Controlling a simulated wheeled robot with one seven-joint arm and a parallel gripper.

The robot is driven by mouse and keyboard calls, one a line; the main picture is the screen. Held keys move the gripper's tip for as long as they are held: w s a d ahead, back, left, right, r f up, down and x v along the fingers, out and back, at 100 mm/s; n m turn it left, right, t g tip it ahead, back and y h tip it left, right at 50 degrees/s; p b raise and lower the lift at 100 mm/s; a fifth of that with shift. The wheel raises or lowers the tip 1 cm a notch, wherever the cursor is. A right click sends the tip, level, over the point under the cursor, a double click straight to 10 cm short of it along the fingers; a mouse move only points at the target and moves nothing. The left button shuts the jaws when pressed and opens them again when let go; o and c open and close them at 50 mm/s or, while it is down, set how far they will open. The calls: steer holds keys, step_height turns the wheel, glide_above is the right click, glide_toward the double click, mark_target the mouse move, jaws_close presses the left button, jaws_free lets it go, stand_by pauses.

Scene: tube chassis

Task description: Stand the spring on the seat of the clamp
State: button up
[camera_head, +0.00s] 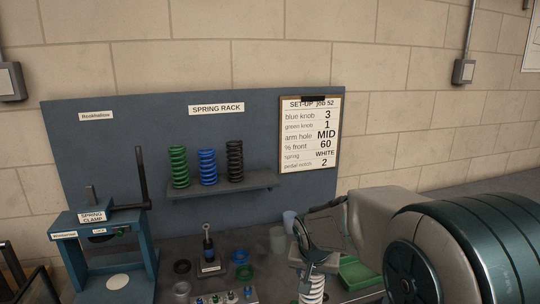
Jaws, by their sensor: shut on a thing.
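A white spring (313,290) hangs upright below my gripper (313,267), which is shut on its upper end. The spring's lower part is cut off by the bottom of the picture. The blue spring clamp (68,245) stands at the lower left, with a black lever upright at its right side. Its seat, a pale round disc (118,282), lies on the clamp's base and looks empty. My gripper and the spring are well to the right of the clamp, with bench items between them.
A rack shelf (222,190) holds green, blue and black springs. Between clamp and gripper stand a small damper on a stand (209,255), several rings and cups, and a block with knobs (223,298). A set-up card (310,133) reads spring WHITE.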

steer(key=s+d+f+n, duration=0.1)
steer(key=d+f, duration=0.1)
steer(key=f, duration=0.8)
steer(key=s+d+f+n+y, duration=0.1)
steer(key=d+f+n, duration=0.1)
steer(key=f, duration=0.7)
steer(key=shift+s+d+f, duration=0.15)
steer(key=shift+d+f, duration=0.05)
steer(key=shift+f, duration=0.15)
steer(key=shift+a, duration=0.1)
